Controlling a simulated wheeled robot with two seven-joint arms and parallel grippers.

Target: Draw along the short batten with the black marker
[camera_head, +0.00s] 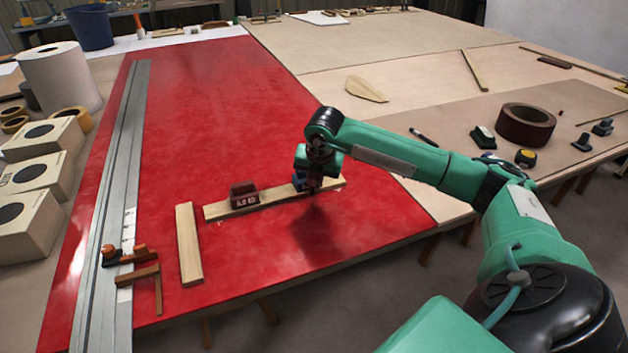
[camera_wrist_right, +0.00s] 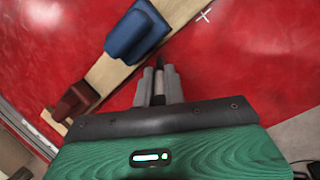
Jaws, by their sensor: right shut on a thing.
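A pale wooden batten (camera_head: 275,200) lies on the red sheet, with a dark red weight (camera_head: 244,195) and a blue weight (camera_head: 299,181) on it. It also shows in the wrist view (camera_wrist_right: 102,75), with the blue weight (camera_wrist_right: 138,33) and dark red weight (camera_wrist_right: 72,101). My right gripper (camera_head: 315,186) is over the batten's right part, beside the blue weight. In the wrist view its fingers (camera_wrist_right: 159,88) are shut on a slim dark-tipped thing, apparently the black marker (camera_wrist_right: 158,72), mostly hidden. I cannot tell whether its tip touches the sheet. My left gripper is out of view.
Another batten (camera_head: 189,244) lies to the left, near a long metal straightedge (camera_head: 115,200) and a brown wooden square (camera_head: 140,276). A dark pen-like object (camera_head: 423,136), a tape roll (camera_head: 526,125) and small tools lie on the right. The red sheet (camera_head: 215,110) is clear beyond the battens.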

